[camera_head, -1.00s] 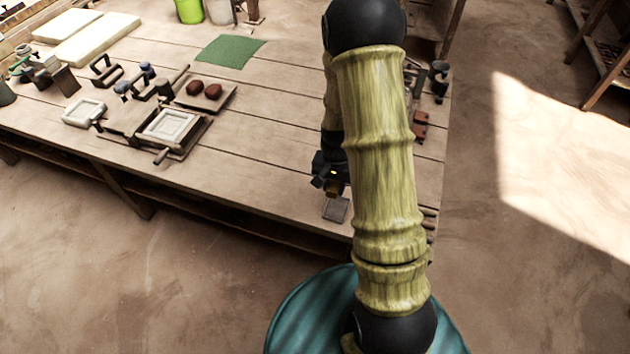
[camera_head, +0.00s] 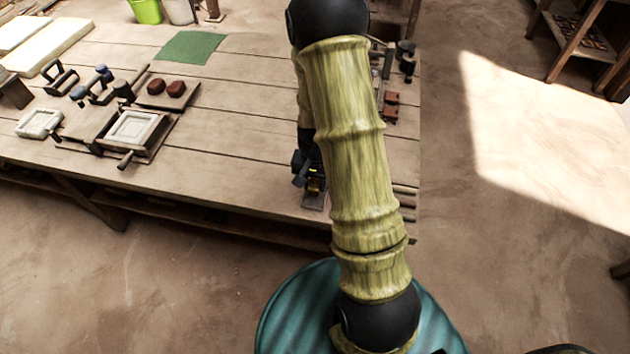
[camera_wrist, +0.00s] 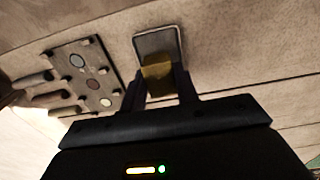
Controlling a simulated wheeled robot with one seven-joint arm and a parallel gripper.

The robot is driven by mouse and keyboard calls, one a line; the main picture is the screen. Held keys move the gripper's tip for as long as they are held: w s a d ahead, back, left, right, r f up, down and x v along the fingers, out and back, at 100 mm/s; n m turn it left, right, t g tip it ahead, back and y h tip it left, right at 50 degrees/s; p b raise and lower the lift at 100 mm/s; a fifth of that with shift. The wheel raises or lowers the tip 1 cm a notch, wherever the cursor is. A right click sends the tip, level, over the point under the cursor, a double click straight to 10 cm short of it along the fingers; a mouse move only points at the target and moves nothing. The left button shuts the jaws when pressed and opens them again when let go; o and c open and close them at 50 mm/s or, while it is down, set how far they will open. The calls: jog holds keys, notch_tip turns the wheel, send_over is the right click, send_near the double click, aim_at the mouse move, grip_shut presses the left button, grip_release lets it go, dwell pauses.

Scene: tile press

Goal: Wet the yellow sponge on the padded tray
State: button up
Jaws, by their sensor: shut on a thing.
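The yellow sponge (camera_wrist: 157,77) is between the fingertips of my gripper (camera_wrist: 161,84) in the wrist view, and the gripper is shut on it. The small grey tray (camera_wrist: 157,42) with a pale rim lies on the wooden table just beyond the sponge. The sponge overlaps the tray's near part in this view; whether they touch I cannot tell. In the head view my gripper (camera_head: 312,184) is over the tray (camera_head: 314,203), close to the table's front edge. Only a bit of the sponge shows there.
The tabletop between press and gripper is clear.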

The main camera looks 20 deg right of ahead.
aim_at(315, 184)
jog(key=shift+f+b, duration=0.6)
jog(key=shift+f, duration=0.45)
jog(key=shift+f, duration=0.55)
dwell(1.6)
jog(key=shift+r+p, duration=2.85)
jog(key=shift+r, duration=0.75)
